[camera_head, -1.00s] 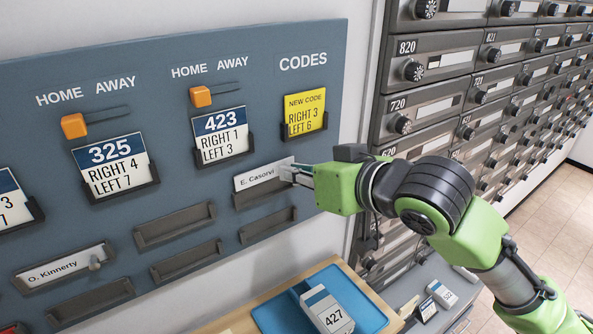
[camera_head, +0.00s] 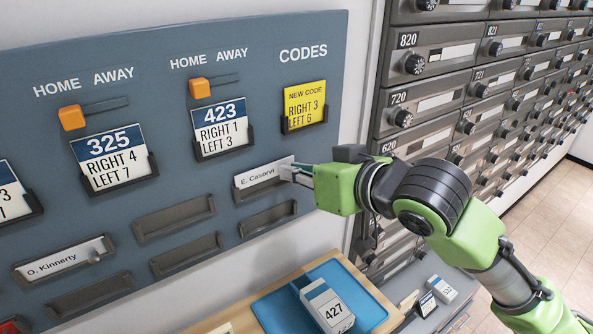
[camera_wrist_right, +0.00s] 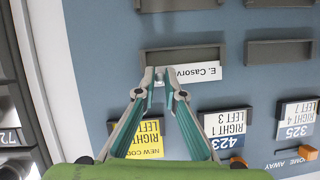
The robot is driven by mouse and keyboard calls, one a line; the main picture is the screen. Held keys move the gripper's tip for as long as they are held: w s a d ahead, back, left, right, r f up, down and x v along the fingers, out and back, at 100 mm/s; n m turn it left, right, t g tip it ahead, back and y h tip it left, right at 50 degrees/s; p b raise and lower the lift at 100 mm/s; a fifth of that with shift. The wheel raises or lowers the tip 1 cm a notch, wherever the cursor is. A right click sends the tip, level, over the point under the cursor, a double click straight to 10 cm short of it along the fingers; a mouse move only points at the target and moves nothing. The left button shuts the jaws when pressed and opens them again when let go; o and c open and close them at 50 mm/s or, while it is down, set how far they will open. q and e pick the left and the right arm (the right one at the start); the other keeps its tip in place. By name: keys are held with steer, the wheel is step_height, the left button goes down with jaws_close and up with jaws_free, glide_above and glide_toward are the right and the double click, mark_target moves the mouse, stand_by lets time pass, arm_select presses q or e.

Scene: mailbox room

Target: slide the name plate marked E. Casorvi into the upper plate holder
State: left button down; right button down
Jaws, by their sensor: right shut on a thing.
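The white name plate marked E. Casorvi (camera_head: 259,176) is upright near the board. My right gripper (camera_head: 290,171) is shut on the small knob at its right end; the wrist view, upside down, shows the fingertips (camera_wrist_right: 160,76) pinching it. The upper plate holder (camera_head: 263,190) is a dark frame below the 423 card. The plate (camera_wrist_right: 198,72) overlaps the holder's (camera_wrist_right: 180,54) top edge, and much of the recess still shows below it. I cannot tell whether the plate's lower edge is inside the slot. My left gripper is not in view.
An empty lower holder (camera_head: 268,219) sits directly below. More empty holders (camera_head: 174,217) are to the left, near the O. Kinnerty plate (camera_head: 64,262). The 423 card (camera_head: 222,130) and yellow code card (camera_head: 304,106) are above. A blue mat (camera_head: 364,297) lies on the shelf below.

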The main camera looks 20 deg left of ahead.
steer(key=shift+f+b, duration=0.3)
steer(key=shift+f, duration=0.55)
steer(key=c, duration=2)
jaws_free()
steer(key=shift+c, duration=0.2)
steer(key=shift+o, duration=0.4)
steer(key=o, duration=0.3)
steer(key=shift+d, duration=0.1)
steer(key=s+d+p, duration=0.1)
steer(key=s+d, duration=0.1)
steer(key=d, duration=0.1)
steer(key=s+d+p, duration=0.1)
steer(key=s+d, duration=0.2)
steer(key=shift+d, duration=0.1)
